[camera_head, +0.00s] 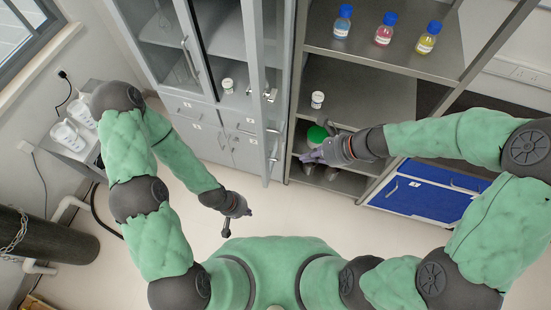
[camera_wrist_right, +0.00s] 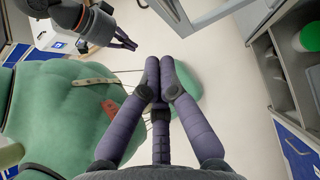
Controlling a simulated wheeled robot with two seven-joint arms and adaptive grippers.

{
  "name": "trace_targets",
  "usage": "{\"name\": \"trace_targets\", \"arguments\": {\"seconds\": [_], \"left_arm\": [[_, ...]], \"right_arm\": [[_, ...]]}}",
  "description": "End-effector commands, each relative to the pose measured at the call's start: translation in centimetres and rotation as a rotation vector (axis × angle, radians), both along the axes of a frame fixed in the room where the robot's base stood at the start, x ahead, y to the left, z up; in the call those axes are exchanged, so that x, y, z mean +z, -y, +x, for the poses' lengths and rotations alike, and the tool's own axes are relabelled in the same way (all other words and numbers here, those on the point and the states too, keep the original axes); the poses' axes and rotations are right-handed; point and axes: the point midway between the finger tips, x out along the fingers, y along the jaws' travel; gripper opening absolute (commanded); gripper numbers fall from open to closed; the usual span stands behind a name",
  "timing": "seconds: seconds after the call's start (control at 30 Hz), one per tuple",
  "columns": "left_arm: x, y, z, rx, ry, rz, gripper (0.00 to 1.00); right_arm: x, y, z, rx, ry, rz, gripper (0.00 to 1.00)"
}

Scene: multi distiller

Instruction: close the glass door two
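A grey cabinet with glass doors stands at the back of the head view. Its left glass door (camera_head: 170,45) looks shut. The right glass door (camera_head: 256,50) stands swung outward, seen nearly edge-on, with a handle near its lower end. My right gripper (camera_head: 308,157) is right of and below that door, in front of the open shelf, apart from the door. In the right wrist view its fingers (camera_wrist_right: 160,75) meet at the tips with nothing between them. My left gripper (camera_head: 238,218) hangs over the floor, empty, its fingers apart; it also shows in the wrist view (camera_wrist_right: 125,40).
A green-lidded container (camera_head: 315,135) is close behind my right gripper. Blue drawers (camera_head: 420,200) stand below right. Floor in front is clear.

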Motion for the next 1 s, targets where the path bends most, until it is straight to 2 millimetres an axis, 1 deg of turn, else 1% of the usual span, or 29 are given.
{"name": "trace_targets", "arguments": {"seconds": [0.03, 0.47, 0.6, 0.7, 0.83, 1.0], "left_arm": [[-0.3, 0.0, 0.0, 0.000, 0.000, 0.000, 0.00], [-2.1, 0.0, 0.0, 0.000, 0.000, 0.000, 0.00], [-1.8, 0.0, 0.0, 0.000, 0.000, 0.000, 0.00], [-1.7, 0.0, 0.0, 0.000, 0.000, 0.000, 0.00], [-1.7, 0.0, 0.0, 0.000, 0.000, 0.000, 0.00], [-1.7, 0.0, 0.0, 0.000, 0.000, 0.000, 0.00]], "right_arm": [[-0.8, -0.6, 0.0, 0.005, -0.004, 0.000, 0.00], [-6.5, -6.0, 1.5, 0.006, -0.002, -0.004, 0.00], [-6.0, -7.9, 2.1, 0.006, 0.003, -0.004, 0.00], [-6.0, -8.8, 2.3, 0.005, 0.001, -0.003, 0.00], [-6.0, -9.5, 2.5, 0.003, 0.001, -0.003, 0.00], [-6.0, -9.6, 2.6, 0.003, 0.001, -0.003, 0.00]]}}
